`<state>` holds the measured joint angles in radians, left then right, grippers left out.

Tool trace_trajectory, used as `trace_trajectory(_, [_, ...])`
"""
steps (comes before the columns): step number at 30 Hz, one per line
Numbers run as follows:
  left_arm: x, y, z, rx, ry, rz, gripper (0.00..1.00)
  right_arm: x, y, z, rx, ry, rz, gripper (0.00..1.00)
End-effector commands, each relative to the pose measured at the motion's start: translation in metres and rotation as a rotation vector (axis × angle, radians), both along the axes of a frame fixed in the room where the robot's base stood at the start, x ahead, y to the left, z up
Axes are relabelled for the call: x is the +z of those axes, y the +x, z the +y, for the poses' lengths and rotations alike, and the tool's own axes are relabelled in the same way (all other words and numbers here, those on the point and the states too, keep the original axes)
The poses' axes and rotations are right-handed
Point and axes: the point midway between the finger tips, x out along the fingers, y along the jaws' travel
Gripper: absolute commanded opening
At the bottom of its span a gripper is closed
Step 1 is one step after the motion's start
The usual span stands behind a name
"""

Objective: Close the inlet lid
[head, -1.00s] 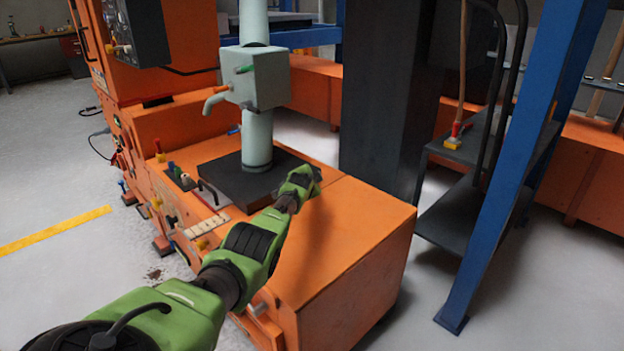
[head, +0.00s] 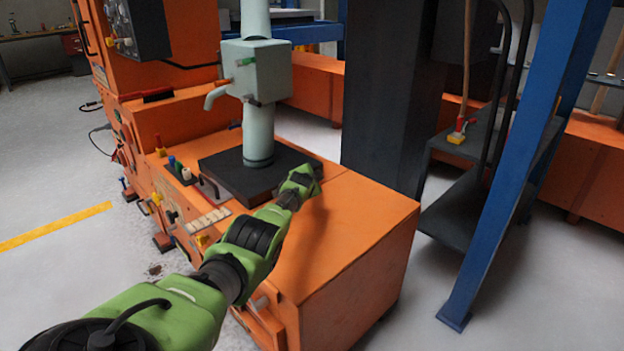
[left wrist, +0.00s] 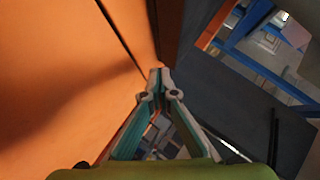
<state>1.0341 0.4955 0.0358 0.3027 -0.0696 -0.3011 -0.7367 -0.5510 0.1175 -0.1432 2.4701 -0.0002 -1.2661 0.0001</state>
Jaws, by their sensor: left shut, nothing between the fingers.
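My left arm crosses the orange machine housing (head: 352,225) in the head view. Its green wrist end (head: 298,183) is over the housing top, beside the right corner of a dark square plate (head: 228,174). The fingers are hidden there. In the left wrist view my left gripper (left wrist: 157,75) is shut and empty, its fingertips together near an orange surface (left wrist: 65,75) with a dark seam. I cannot tell whether the fingertips touch it. No part stands out clearly as the inlet lid, so I cannot tell its position. My right gripper is not in view.
A pale green pipe with a box (head: 257,72) stands on the dark plate. A black column (head: 385,95) rises behind the housing. A blue post (head: 525,160) and dark shelves (head: 470,210) stand at the right. The floor at the left is open.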

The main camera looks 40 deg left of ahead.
Motion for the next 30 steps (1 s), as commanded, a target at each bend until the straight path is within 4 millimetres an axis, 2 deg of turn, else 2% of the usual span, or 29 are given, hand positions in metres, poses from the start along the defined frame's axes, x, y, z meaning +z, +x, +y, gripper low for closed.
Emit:
trace_trajectory(14, [0.004, -0.007, -0.003, 0.003, 0.003, -0.001, 0.00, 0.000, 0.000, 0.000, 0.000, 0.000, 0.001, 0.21])
trace_trajectory(30, [0.021, -0.037, -0.024, 0.000, 0.001, 0.000, 0.00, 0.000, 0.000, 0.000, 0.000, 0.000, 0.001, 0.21])
